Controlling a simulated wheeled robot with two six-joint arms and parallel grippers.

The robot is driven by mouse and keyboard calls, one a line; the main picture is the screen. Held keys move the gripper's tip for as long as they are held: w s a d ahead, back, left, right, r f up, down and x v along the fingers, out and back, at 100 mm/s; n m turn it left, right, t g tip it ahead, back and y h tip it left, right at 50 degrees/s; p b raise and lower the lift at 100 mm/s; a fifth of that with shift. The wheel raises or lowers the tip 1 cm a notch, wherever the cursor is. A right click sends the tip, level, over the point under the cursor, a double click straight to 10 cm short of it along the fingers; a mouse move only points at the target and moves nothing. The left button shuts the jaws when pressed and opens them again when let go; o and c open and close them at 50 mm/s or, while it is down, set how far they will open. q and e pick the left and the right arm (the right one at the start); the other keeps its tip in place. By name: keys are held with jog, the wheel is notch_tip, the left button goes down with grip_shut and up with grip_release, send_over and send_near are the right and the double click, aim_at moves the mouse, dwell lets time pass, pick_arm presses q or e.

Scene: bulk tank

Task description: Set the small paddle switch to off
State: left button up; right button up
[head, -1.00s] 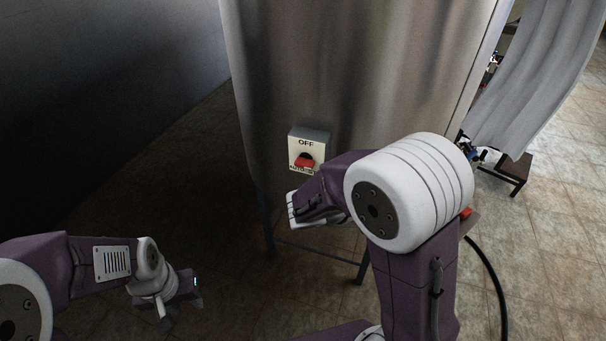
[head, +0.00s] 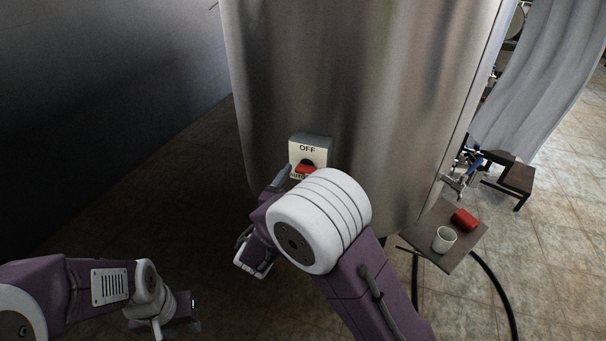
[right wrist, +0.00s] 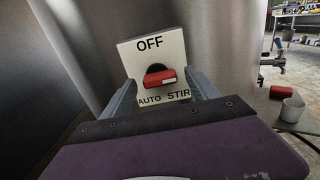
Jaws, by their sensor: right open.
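The switch is a pale plate (head: 322,150) on the steel tank, marked OFF at the top. In the right wrist view the plate (right wrist: 180,47) also reads AUTO at lower left and STIR at lower right. Its red paddle (right wrist: 160,77) sits at the middle, below the word OFF; it also shows in the head view (head: 305,169). My right gripper (right wrist: 161,82) is open, one finger on each side of the paddle, with gaps visible. In the head view my right arm hides the plate's lower part. My left gripper (head: 176,316) hangs low at left, away from the switch; its jaws are unclear.
The steel tank (head: 350,80) fills the middle. At right a small shelf (head: 466,250) holds a white cup (head: 444,240) and a red object (head: 464,220), near a valve (head: 460,178). A dark hose (head: 500,290) runs below. A grey curtain (head: 540,80) hangs behind.

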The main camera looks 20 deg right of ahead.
jog(key=shift+w+d, duration=0.2)
jog(key=shift+w, duration=0.15)
